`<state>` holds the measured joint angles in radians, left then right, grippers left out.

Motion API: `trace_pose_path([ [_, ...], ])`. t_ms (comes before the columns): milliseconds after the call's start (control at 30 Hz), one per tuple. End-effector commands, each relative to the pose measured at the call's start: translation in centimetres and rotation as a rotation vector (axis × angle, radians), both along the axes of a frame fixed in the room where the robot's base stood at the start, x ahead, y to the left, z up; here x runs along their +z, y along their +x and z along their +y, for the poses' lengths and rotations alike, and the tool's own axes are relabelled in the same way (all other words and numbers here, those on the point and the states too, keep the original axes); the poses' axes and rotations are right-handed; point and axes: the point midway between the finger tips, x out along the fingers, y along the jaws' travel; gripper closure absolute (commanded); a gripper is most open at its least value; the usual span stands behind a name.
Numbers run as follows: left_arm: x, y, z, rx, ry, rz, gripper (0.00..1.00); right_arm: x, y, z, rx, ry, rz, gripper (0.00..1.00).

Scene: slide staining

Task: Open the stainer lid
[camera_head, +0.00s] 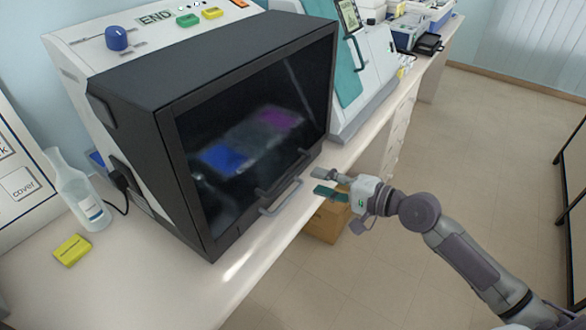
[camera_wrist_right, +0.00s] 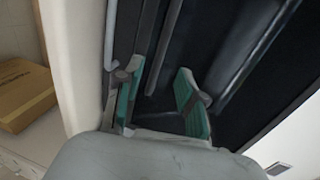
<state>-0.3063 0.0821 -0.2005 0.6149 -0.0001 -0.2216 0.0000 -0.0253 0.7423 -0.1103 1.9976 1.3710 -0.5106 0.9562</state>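The stainer (camera_head: 140,85) stands on the bench with its dark, glazed lid (camera_head: 250,130) shut. Blue and purple trays show dimly through the glass. A grey bar handle (camera_head: 282,198) runs along the lid's lower front edge. My right gripper (camera_head: 318,182) is open and empty, just right of the handle's right end, with its teal-padded fingers pointing at the lid. In the right wrist view the two fingers (camera_wrist_right: 158,95) are spread, and a grey bar, apparently the handle (camera_wrist_right: 167,45), shows ahead between them. I cannot tell any contact. My left gripper is not in view.
A clear bottle (camera_head: 78,195) and a yellow block (camera_head: 72,249) stand on the bench left of the stainer. A white and teal machine (camera_head: 375,60) stands close on its right. A cardboard box (camera_head: 325,222) is on the floor below the bench edge.

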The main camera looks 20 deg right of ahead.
Motion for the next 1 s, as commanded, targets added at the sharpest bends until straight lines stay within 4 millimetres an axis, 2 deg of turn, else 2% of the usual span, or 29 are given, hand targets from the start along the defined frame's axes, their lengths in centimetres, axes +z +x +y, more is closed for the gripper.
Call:
trace_pose_path([
  [33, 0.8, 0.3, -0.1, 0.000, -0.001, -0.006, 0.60, 0.3, 1.1, 0.7, -0.002, 0.005, -0.002, 0.61],
  [200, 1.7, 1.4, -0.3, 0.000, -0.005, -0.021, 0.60, -0.5, 3.7, 2.9, 0.000, 0.004, -0.002, 0.61],
  [400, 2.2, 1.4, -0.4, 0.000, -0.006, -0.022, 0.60, -1.4, 5.8, 4.5, 0.000, 0.001, 0.000, 0.61],
  [833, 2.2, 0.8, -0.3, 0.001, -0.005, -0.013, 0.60, -1.7, 6.6, 5.1, -0.001, -0.002, -0.001, 0.61],
  [1000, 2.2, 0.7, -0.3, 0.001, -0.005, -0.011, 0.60, -1.7, 6.6, 5.1, -0.001, -0.002, -0.001, 0.87],
])
